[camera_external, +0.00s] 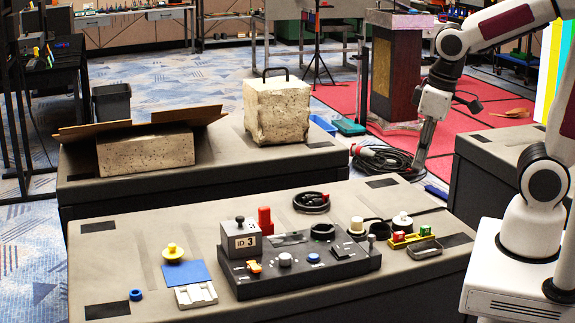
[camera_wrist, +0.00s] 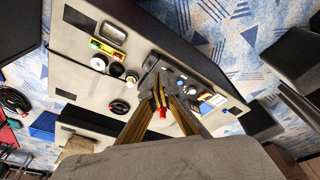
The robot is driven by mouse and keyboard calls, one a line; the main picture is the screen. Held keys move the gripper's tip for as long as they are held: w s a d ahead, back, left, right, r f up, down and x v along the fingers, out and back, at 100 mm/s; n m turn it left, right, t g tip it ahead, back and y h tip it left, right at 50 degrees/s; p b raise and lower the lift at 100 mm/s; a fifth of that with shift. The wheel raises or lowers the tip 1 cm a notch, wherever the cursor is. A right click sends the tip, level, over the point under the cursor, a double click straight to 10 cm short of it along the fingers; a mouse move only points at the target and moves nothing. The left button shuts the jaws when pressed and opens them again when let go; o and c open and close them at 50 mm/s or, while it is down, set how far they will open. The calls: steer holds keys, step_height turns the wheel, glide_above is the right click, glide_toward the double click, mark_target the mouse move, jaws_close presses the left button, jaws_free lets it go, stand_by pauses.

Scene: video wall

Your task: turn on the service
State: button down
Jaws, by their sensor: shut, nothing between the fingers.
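A dark control panel (camera_external: 300,272) stands on the front table. It carries an orange switch (camera_external: 254,267), a pale knob (camera_external: 285,259), a blue button (camera_external: 313,257) and a small lever (camera_external: 371,239) at its right end. A grey box (camera_external: 240,240) marked "ID 3" with a black-topped lever is at its back left. The panel (camera_wrist: 212,85) also shows in the wrist view, partly hidden by my fingers. My gripper (camera_external: 417,168) is shut and empty, hanging behind the front table's right part, apart from the panel. In the wrist view my gripper's fingertips (camera_wrist: 160,82) meet.
A red block (camera_external: 265,220), a black ring (camera_external: 311,202) and a yellow tray (camera_external: 405,240) are behind or right of the panel. A yellow knob (camera_external: 173,252) and blue sheet (camera_external: 186,273) lie left. The back table holds a speckled block (camera_external: 277,112) and an open carton (camera_external: 145,150).

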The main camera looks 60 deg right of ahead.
steer(key=w+f, duration=0.1)
steer(key=m+g+h, duration=0.1)
steer(key=m, duration=0.7)
glide_above(338, 247)
steer(key=s+a, duration=0.2)
step_height(338, 247, down, 9)
steer(key=shift+w+m, duration=0.15)
steer(key=shift+m, duration=0.35)
steer(key=shift+f, duration=0.15)
steer(key=shift+w+d+f, duration=0.25)
steer(key=shift+f, duration=1.95)
steer(key=shift+w+d+f, duration=0.2)
steer(key=shift+d+f, duration=0.1)
steer(key=shift+f, duration=1.85)
steer(key=shift+w+d+f, duration=0.25)
steer(key=shift+f, duration=2.2)
